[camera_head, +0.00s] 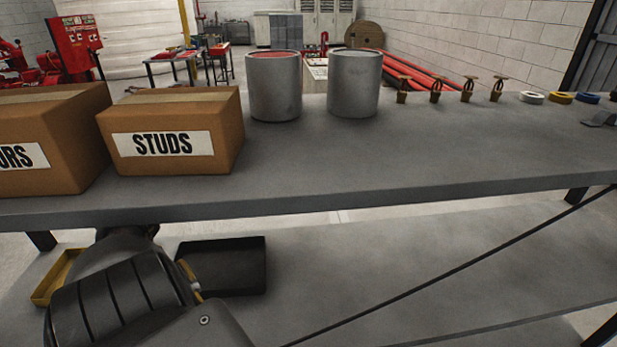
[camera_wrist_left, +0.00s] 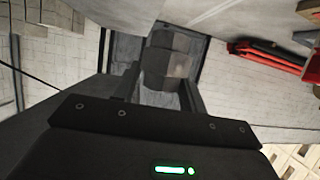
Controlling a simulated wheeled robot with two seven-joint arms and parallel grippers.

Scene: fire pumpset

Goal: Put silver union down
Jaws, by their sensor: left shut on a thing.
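The silver union (camera_wrist_left: 170,58) shows in the left wrist view as a grey, blocky, faceted piece between the fingers of my left gripper (camera_wrist_left: 160,88). The gripper is shut on it, and its lower part is partly hidden by the dark fingers. In the head view my left arm comes in at the lower left, over the lower shelf (camera_head: 400,260). There the fingers and the union are hidden by my arm and the upper shelf. My right gripper is not in view.
The upper shelf (camera_head: 390,170) carries a STUDS box (camera_head: 185,125), another carton (camera_head: 50,130), two grey cans (camera_head: 274,92) and several brass sprinklers (camera_head: 436,92). A dark tray (camera_head: 235,268) and a yellow tray (camera_head: 45,288) lie on the lower shelf, beside my arm. A thin diagonal brace crosses that level.

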